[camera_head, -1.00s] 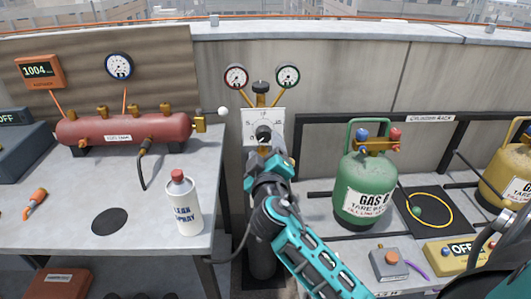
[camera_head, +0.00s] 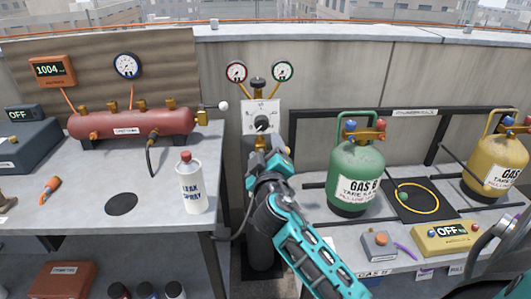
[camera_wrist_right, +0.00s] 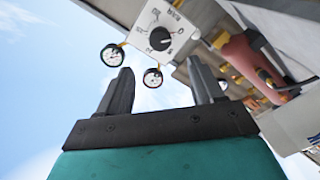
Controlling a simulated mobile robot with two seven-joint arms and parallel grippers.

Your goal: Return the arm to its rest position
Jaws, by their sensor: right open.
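My right arm reaches in from the lower right in the head view. Its gripper (camera_head: 262,150) is just below the regulator panel (camera_head: 261,108), a white plate with a black dial knob (camera_head: 262,124). In the right wrist view the gripper (camera_wrist_right: 163,82) is open, with nothing between its two dark fingers. The panel (camera_wrist_right: 160,32) and knob (camera_wrist_right: 160,39) show beyond and above the fingers, apart from them. Two round gauges, one red-rimmed (camera_head: 236,71) and one green-rimmed (camera_head: 282,71), stand above the panel.
The left bench holds a red manifold (camera_head: 130,123), a leak spray bottle (camera_head: 191,187) and a dark scale box (camera_head: 24,147). The right shelf holds a green gas cylinder (camera_head: 355,172), a yellow cylinder (camera_head: 497,165) and a yellow display box (camera_head: 443,239). A wall (camera_head: 420,85) stands behind.

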